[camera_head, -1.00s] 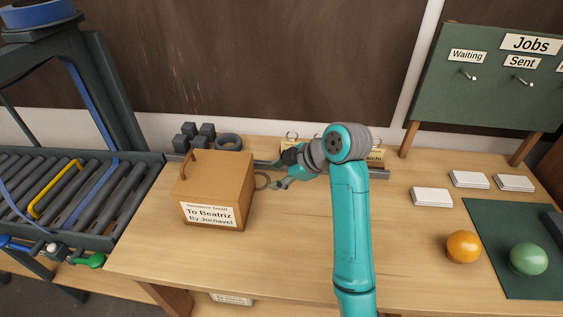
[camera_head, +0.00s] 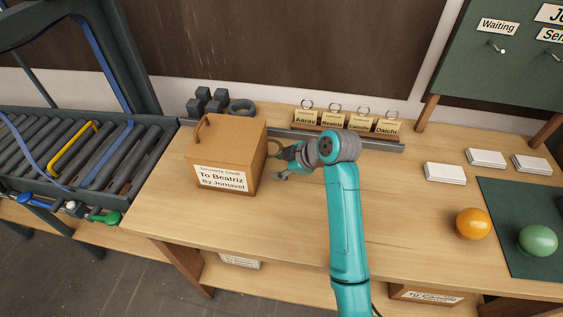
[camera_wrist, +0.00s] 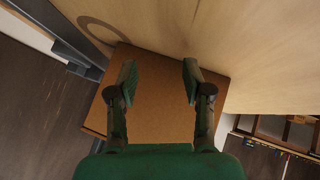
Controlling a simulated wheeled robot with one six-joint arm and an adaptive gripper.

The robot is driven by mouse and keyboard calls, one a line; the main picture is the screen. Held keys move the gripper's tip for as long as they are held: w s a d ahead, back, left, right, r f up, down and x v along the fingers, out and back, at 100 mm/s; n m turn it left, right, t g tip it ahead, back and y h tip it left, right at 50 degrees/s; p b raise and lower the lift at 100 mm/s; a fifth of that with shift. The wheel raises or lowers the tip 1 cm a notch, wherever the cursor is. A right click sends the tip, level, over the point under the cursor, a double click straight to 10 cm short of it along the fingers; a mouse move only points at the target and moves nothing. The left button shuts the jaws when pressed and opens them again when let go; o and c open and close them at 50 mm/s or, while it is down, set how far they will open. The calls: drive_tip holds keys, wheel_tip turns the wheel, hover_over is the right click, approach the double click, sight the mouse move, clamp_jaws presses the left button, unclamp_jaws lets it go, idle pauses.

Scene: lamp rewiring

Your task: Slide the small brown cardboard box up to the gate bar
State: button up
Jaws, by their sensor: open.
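The small brown cardboard box (camera_head: 215,146), with a handle on top and a label reading "To Beatriz", stands upright on the wooden table beside the roller conveyor. My gripper (camera_head: 277,165) is at the box's right side, low over the table; I cannot tell whether it touches. In the wrist view my gripper (camera_wrist: 158,76) has its two fingers spread apart, with the brown box (camera_wrist: 155,122) filling the view behind them. A yellow bent bar (camera_head: 72,147) lies across the conveyor rollers at the left; I cannot tell for certain whether it is the gate bar.
The roller conveyor (camera_head: 40,170) adjoins the table's left end. Name tags (camera_head: 333,119) stand along a grey rail. An orange ball (camera_head: 472,223) and white cards lie right. The table front (camera_head: 240,225) is clear.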

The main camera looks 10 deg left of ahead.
sight(260, 160)
drive_tip(key=shift+w+a, duration=0.1)
drive_tip(key=shift+a, duration=3.15)
drive_tip(key=shift+w+a, duration=0.15)
drive_tip(key=shift+a, duration=3.2)
drive_tip(key=shift+w+a, duration=0.1)
drive_tip(key=shift+a, duration=3.05)
drive_tip(key=shift+w+a, duration=0.1)
drive_tip(key=shift+a, duration=3.15)
